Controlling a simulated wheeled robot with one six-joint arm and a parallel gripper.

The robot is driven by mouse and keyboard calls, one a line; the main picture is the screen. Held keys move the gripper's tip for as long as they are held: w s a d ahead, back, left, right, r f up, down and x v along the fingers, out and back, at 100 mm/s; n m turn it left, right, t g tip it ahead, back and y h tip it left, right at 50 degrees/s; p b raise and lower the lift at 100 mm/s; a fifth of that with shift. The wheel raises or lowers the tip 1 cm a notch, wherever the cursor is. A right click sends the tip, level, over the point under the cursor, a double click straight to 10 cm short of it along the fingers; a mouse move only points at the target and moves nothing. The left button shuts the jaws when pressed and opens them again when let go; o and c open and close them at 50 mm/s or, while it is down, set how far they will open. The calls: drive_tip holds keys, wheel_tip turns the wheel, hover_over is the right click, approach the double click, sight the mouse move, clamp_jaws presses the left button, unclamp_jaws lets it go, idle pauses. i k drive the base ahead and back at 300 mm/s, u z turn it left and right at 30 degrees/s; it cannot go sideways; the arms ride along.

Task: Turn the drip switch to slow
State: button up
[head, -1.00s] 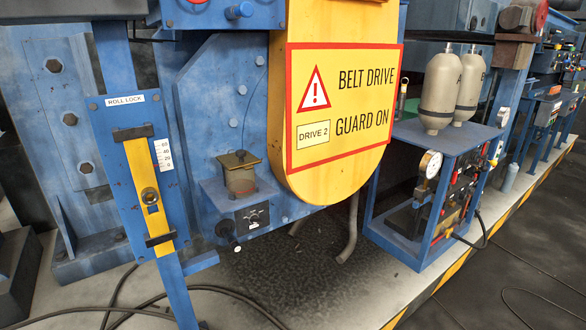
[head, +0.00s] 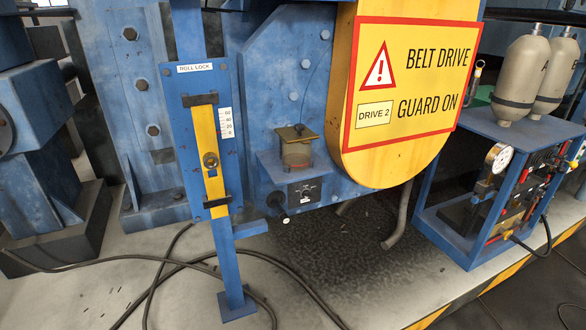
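A small dark panel with a rotary knob (head: 305,192), which looks like the drip switch, sits on the blue machine face under a small oiler. Its lettering is too small to read, so I cannot tell its setting. The oiler (head: 296,151), a glass cup with a brownish lid, stands on a blue bracket just above the panel. A dark handle with a pale end (head: 281,208) sticks out at the panel's lower left. My gripper is not in view.
The yellow belt drive guard (head: 405,100) hangs to the right of the panel. The roll lock post (head: 208,140) stands to the left. Black cables (head: 160,268) lie on the floor in front. A blue cart with two bottles (head: 450,215) stands at right.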

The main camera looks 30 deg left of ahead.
sight(306, 193)
drive_tip(key=z, duration=0.05)
drive_tip(key=i, duration=0.35)
drive_tip(key=u, duration=1.35)
